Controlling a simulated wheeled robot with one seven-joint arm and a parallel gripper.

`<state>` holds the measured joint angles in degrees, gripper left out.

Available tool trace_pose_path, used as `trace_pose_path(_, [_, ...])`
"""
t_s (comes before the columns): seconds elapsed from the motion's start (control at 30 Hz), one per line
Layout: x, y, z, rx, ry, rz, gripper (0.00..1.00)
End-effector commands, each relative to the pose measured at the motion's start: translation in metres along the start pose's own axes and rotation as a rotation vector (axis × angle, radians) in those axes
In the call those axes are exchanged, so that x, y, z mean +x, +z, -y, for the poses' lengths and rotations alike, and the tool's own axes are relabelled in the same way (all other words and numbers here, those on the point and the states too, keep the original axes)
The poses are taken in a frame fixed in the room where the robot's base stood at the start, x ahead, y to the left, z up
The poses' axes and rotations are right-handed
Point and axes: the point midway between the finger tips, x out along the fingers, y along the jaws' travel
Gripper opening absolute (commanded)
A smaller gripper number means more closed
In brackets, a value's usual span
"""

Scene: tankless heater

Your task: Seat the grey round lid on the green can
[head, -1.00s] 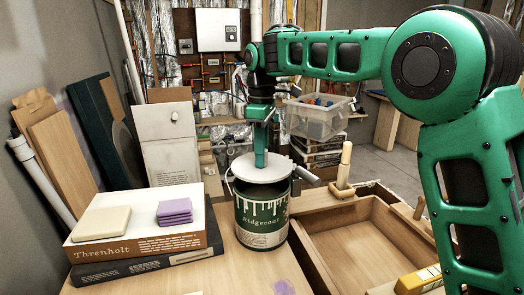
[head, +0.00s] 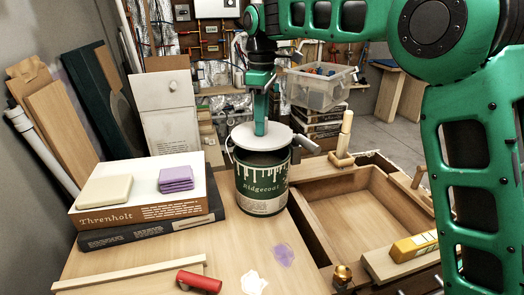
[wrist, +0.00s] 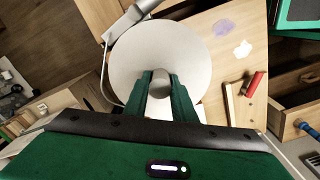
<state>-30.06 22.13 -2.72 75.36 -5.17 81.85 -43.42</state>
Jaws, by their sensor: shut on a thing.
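The green can (head: 262,190), labelled Ridgecoat with white drips, stands upright on the wooden worktop. The grey round lid (head: 248,139) is over its mouth, roughly level. A dark band shows under the lid's front edge, so it looks slightly above the rim; I cannot tell if it touches. My gripper (head: 261,131) points down and is shut on the lid's knob. In the wrist view the lid (wrist: 128,65) is a pale disc, with its knob (wrist: 160,80) between my fingertips (wrist: 161,85); the can is hidden beneath it.
Two stacked boxes (head: 150,216) stand left of the can, bearing a cream block and purple pads. A grey cylinder with a wire (head: 308,145) is close to the can's right. An open wooden drawer (head: 362,215) lies right. A red cylinder (head: 200,281) lies in front.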

Motion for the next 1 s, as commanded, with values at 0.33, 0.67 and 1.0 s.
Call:
trace_pose_path(0.33, [0.001,0.001,0.000,0.001,0.000,0.000,0.00])
trace_pose_path(0.67, [0.011,0.000,0.000,0.001,0.000,0.000,0.00])
trace_pose_path(1.0, [0.022,0.000,0.000,0.001,0.000,0.000,0.00])
